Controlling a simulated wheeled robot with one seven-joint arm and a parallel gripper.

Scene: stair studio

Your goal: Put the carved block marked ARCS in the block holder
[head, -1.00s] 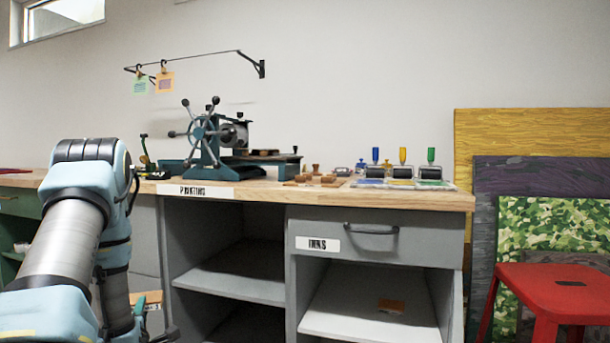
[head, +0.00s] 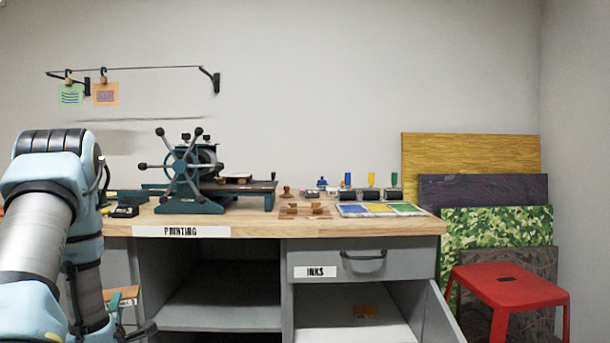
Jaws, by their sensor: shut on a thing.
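On the bench top lies a low wooden piece (head: 305,211) with small wooden parts on it. It may be the block holder, but it is too small to be sure. No block with a readable ARCS mark shows. My arm fills the lower left, its forearm bent down in front of the bench. My gripper's fingertips do not show, so what they hold is hidden.
The bench (head: 260,229) carries a blue wheel press (head: 186,178), a wooden-handled stamp (head: 287,193), ink slabs (head: 380,210) and rollers. Below are an INKS drawer (head: 318,272), open shelves and an open door (head: 440,318). A red stool (head: 510,287) stands right.

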